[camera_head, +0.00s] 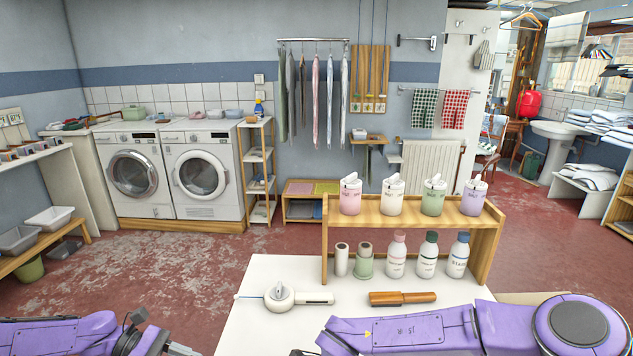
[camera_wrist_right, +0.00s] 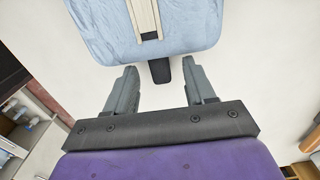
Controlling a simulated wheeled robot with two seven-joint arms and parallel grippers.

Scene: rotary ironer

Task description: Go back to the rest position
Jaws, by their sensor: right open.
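My right gripper (camera_wrist_right: 160,68) is open in the right wrist view, with its two grey fingers apart. A padded light blue piece (camera_wrist_right: 195,25) with a pale strip (camera_wrist_right: 146,18) lies just beyond the fingertips. A short dark tab (camera_wrist_right: 160,70) from it points toward the gap between the fingers; I cannot tell whether it touches them. In the head view my purple right arm (camera_head: 400,333) crosses the lower right, over the front of the white table (camera_head: 250,310). My left gripper (camera_head: 172,348) shows only in part at the bottom edge, left of the table; its jaws are unclear.
On the table a wooden rack (camera_head: 490,238) holds tubs above and bottles below. A white round-bodied tool (camera_head: 280,297) and a wooden-handled brush-like tool (camera_head: 402,298) lie in front of it. Washing machines (camera_head: 199,172) stand at the back left. Red floor (camera_head: 160,275) between is clear.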

